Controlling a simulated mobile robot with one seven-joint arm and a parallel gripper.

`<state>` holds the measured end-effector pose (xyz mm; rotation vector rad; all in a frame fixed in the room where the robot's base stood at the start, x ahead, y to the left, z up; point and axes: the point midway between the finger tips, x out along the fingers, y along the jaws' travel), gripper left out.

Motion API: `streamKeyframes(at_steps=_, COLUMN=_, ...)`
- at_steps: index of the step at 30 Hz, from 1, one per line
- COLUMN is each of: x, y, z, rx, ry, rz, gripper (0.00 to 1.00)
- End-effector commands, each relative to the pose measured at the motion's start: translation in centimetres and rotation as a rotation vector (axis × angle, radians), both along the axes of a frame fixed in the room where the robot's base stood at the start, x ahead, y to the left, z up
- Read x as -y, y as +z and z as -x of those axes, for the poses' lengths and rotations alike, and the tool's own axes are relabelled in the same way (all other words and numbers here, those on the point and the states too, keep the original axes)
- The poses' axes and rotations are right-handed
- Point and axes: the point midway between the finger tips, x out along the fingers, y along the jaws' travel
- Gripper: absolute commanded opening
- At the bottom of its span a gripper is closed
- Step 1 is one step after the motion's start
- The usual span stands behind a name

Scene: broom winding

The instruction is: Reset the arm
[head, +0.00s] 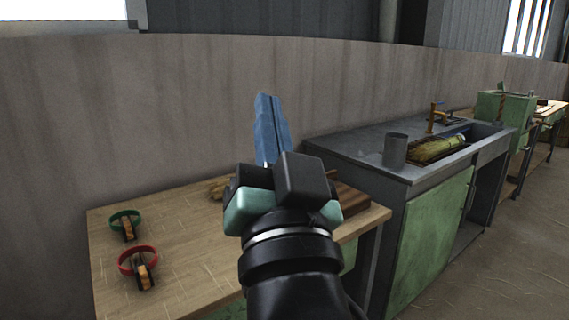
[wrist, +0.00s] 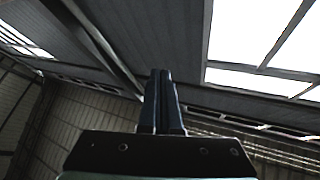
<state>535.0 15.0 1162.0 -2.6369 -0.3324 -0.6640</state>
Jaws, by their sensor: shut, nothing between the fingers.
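My gripper (head: 267,98) is raised above the right part of the wooden table in the head view, its blue fingers pointing up. The fingers lie together with nothing between them. In the wrist view the closed fingers (wrist: 161,73) stand against the roof and windows of the hall, and no work object shows there. My arm comes up from the bottom of the head view and hides part of the table.
The wooden table (head: 190,260) holds a green ring (head: 113,219) and a red ring (head: 125,263), each by a small block. Straw (head: 217,187) lies partly hidden behind my gripper. Right stands a sink counter (head: 345,146) with a grey cup (head: 395,151) and a straw bundle (head: 436,149).

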Motion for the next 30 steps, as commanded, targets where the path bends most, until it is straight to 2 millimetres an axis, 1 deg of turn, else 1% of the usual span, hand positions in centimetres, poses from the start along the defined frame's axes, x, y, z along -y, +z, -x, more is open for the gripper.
streamKeyframes(at_steps=1, x=0.2, y=3.3, z=2.9, rx=0.110, ry=-0.100, rz=0.090, gripper=0.00)
streamKeyframes(at_steps=2, x=0.5, y=4.9, z=4.5, rx=0.166, ry=-0.164, rz=0.140, gripper=0.00)
streamKeyframes(at_steps=3, x=0.8, y=6.8, z=6.9, rx=0.239, ry=-0.256, rz=0.202, gripper=0.00)
streamKeyframes(at_steps=5, x=1.4, y=9.5, z=10.6, rx=0.342, ry=-0.398, rz=0.281, gripper=0.00)
streamKeyframes(at_steps=6, x=1.5, y=12.0, z=10.0, rx=0.326, ry=-0.394, rz=0.284, gripper=0.00)
streamKeyframes(at_steps=9, x=1.5, y=15.2, z=9.7, rx=0.318, ry=-0.388, rz=0.280, gripper=0.00)
streamKeyframes(at_steps=20, x=1.4, y=26.1, z=9.5, rx=0.314, ry=-0.382, rz=0.278, gripper=0.00)
streamKeyframes(at_steps=24, x=1.4, y=30.3, z=9.5, rx=0.313, ry=-0.382, rz=0.279, gripper=0.00)
streamKeyframes(at_steps=27, x=1.4, y=33.1, z=9.5, rx=0.314, ry=-0.381, rz=0.278, gripper=0.00)
streamKeyframes(at_steps=30, x=1.4, y=35.1, z=9.5, rx=0.313, ry=-0.380, rz=0.278, gripper=0.00)
